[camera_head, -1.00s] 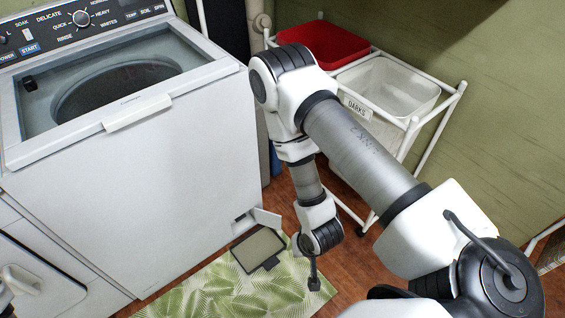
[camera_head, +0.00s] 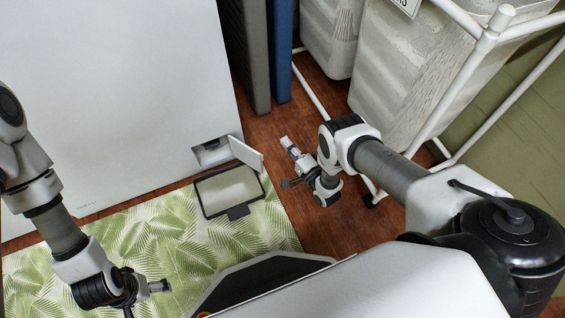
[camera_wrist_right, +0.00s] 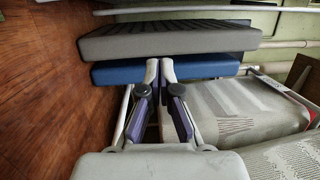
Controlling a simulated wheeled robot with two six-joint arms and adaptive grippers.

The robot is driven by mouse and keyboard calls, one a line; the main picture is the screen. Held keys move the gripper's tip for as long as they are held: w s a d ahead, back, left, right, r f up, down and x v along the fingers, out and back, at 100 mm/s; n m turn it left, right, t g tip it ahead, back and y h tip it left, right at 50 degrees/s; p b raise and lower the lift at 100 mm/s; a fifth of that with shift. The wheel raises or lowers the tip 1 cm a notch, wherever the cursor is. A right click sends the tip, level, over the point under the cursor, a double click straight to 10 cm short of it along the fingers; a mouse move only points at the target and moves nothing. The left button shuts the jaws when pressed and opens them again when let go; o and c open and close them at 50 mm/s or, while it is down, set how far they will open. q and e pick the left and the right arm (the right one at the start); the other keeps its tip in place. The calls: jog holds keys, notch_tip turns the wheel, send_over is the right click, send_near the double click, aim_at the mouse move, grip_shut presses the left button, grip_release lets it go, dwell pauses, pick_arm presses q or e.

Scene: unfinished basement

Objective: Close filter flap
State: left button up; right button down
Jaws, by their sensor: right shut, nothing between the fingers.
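The filter flap (camera_head: 246,153) is a small white panel at the washer's lower right corner. It stands open, swung out to the right of a dark recess (camera_head: 212,151). My right gripper (camera_head: 286,143) is to the right of the flap, apart from it, above the wood floor. In the right wrist view its fingers (camera_wrist_right: 160,68) are together and empty, pointing towards a blue panel. The flap is not in that view. My left gripper (camera_head: 158,286) is low at the left, above the leaf-print mat; its finger opening is unclear.
A dark-framed shallow tray (camera_head: 205,205) lies on the mat (camera_head: 180,240) below the recess. Grey (camera_head: 246,60) and blue (camera_head: 281,50) panels stand beside the washer (camera_head: 100,100). A white rack (camera_head: 475,60) with hampers is on the right. Wood floor is open between.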

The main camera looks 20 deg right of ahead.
aim_at(248, 152)
jog(key=s+f+g+b, duration=0.1)
jog(key=s+f+b, duration=0.1)
jog(key=s+f, duration=0.5)
pick_arm(q)
notch_tip(248, 152, down, 9)
jog(key=b, duration=0.4)
jog(key=shift+a, duration=0.15)
pick_arm(e)
jog(key=w+a+f, duration=0.1)
jog(key=w+a, duration=0.5)
jog(key=w, duration=0.3)
jog(key=shift+f, duration=0.3)
pick_arm(q)
jog(key=shift+a, duration=0.15)
pick_arm(e)
jog(key=shift+w+h, duration=0.1)
jog(key=shift+h, duration=0.2)
